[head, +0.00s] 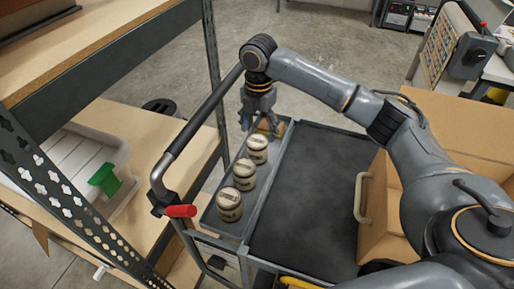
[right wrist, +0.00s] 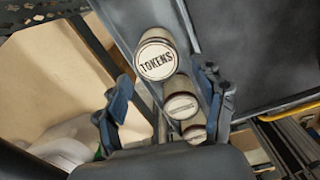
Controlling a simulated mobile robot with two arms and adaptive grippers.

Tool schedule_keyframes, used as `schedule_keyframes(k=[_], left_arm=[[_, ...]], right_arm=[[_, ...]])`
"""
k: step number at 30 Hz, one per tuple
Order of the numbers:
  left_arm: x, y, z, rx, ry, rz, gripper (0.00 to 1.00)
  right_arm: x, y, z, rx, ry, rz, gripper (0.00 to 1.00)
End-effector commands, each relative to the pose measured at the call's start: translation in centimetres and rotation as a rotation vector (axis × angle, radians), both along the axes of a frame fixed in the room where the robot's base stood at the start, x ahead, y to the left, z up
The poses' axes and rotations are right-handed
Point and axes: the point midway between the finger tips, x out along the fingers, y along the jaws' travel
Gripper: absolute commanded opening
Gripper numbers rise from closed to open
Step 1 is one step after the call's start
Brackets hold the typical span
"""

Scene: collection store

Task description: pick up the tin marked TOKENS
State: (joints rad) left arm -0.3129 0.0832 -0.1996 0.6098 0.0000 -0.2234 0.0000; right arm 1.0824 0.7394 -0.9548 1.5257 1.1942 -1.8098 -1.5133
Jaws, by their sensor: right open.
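The tin marked TOKENS (right wrist: 157,62) shows in the right wrist view, its pale round lid toward the camera and the lettering readable. Two more tins, one (right wrist: 181,106) and another (right wrist: 195,133), show smaller below it, their lettering too small to read. In the head view three cream tins with dark bands stand in a row in the cart's narrow side tray; the far one (head: 257,149) appears to be TOKENS. My right gripper (head: 259,118) is open and empty above the row's far end; its fingers (right wrist: 166,112) also show in the wrist view. My left gripper is out of view.
The cart's dark mat (head: 308,200) is bare. A cardboard box (head: 455,125) stands right of it. The cart's handle (head: 203,112) with a red grip (head: 181,211) runs along the left, beside shelving with a white tray (head: 75,160).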

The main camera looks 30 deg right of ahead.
Motion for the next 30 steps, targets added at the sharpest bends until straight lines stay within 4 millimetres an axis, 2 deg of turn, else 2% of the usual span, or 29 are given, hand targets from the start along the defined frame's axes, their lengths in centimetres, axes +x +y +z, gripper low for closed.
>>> schedule_keyframes(k=[1, 5, 14, 21, 30], left_arm=[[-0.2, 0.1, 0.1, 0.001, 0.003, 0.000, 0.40], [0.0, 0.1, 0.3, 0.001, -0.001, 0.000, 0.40], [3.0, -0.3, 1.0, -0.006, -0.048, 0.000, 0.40], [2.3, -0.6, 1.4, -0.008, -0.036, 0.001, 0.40], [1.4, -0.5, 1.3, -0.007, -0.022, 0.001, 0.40]], right_arm=[[-0.1, -0.1, -1.1, -0.001, 0.004, -0.001, 0.69], [0.0, 0.0, -3.0, 0.000, 0.001, -0.002, 0.69], [0.1, 0.0, -5.5, 0.000, 0.002, -0.002, 0.69], [0.3, 0.1, -8.8, -0.001, 0.001, -0.001, 0.69], [0.3, 0.1, -9.3, -0.001, -0.001, -0.001, 0.67]])
